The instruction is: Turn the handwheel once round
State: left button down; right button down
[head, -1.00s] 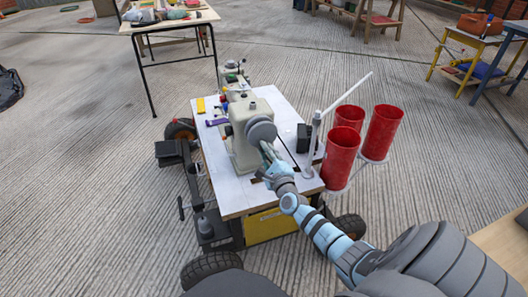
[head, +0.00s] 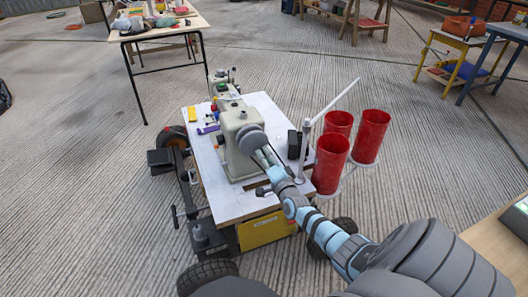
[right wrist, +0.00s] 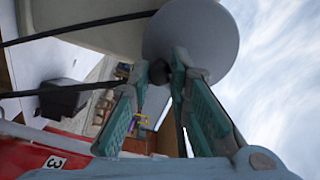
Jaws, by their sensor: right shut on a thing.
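The handwheel (head: 251,138) is a grey disc on the end of a cream sewing machine (head: 238,160) in the head view. It fills the upper middle of the right wrist view (right wrist: 195,30). My right gripper (head: 262,155) is at the wheel's lower right edge. In the right wrist view its two teal fingers (right wrist: 178,78) are shut on a dark knob (right wrist: 178,72) at the wheel's face. The fingertips partly hide the knob. My left gripper is not in view.
The machine stands on a white-topped wheeled cart (head: 235,205). Three red tubes (head: 330,162) and a white post (head: 303,155) stand close to the right of my right forearm. A small black box (head: 297,145) is behind the gripper. Open paving lies left of the cart.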

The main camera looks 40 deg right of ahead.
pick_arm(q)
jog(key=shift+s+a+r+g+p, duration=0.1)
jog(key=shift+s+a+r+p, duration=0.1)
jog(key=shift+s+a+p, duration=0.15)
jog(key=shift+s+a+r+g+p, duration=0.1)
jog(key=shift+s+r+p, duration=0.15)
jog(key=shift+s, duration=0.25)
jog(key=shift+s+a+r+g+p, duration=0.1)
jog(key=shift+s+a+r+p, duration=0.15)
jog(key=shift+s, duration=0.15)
pick_arm(e)
jog(key=n, duration=0.2)
jog(key=r+n, duration=0.1)
jog(key=n, duration=0.1)
jog(key=shift+s+d, duration=0.15)
jog(key=shift+d, duration=0.25)
jog(key=c, duration=1.5)
grip_release()
jog(key=shift+c, duration=0.2)
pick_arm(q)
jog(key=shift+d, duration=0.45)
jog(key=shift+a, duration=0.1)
